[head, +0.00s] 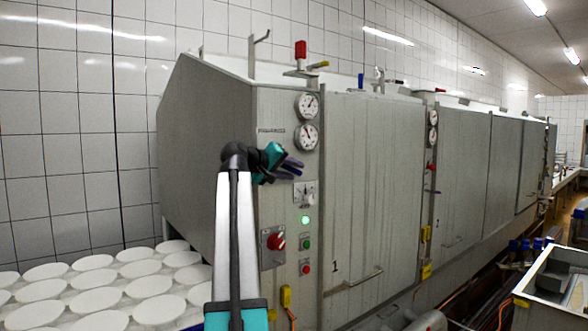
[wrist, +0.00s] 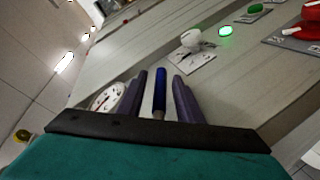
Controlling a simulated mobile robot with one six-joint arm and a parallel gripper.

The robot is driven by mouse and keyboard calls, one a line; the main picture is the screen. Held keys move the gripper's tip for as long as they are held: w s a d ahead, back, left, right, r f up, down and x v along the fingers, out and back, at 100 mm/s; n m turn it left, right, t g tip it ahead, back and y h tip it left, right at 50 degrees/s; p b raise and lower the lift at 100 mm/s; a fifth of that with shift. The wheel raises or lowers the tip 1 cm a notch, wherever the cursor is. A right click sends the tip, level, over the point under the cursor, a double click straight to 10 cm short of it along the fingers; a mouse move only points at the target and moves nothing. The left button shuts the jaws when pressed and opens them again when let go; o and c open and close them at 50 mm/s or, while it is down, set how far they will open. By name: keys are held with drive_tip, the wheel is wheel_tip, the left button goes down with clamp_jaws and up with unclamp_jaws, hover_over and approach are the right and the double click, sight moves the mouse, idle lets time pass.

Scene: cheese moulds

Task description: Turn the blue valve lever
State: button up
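The blue valve lever (wrist: 160,90) shows in the wrist view, a straight blue handle with a bare metal end toward my palm. It lies between the two dark purple fingers of my gripper (wrist: 160,75), with a visible gap on each side. The fingers are apart and do not appear to touch it. In the head view my gripper (head: 296,166) is in front of the grey cabinet's control panel, below the two gauges. I cannot make out this lever there; the gripper seems to hide it.
The grey cabinet (head: 210,150) carries gauges (head: 307,105), a selector switch (head: 306,193), a green light (head: 305,220) and a red knob (head: 277,241). A red-handled valve (head: 300,50) and a small blue upright part (head: 360,81) are on top. White round moulds (head: 160,308) lie at lower left.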

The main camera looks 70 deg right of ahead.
drive_tip(key=shift+s+d+f, duration=0.15)
drive_tip(key=shift+s+d, duration=0.05)
drive_tip(key=shift+d, duration=0.45)
clamp_jaws()
drive_tip(key=shift+h+b, duration=0.3)
drive_tip(key=shift+b, duration=0.15)
drive_tip(key=shift+d+r, duration=0.1)
drive_tip(key=shift+r, duration=0.2)
unclamp_jaws()
drive_tip(key=shift+s, duration=0.1)
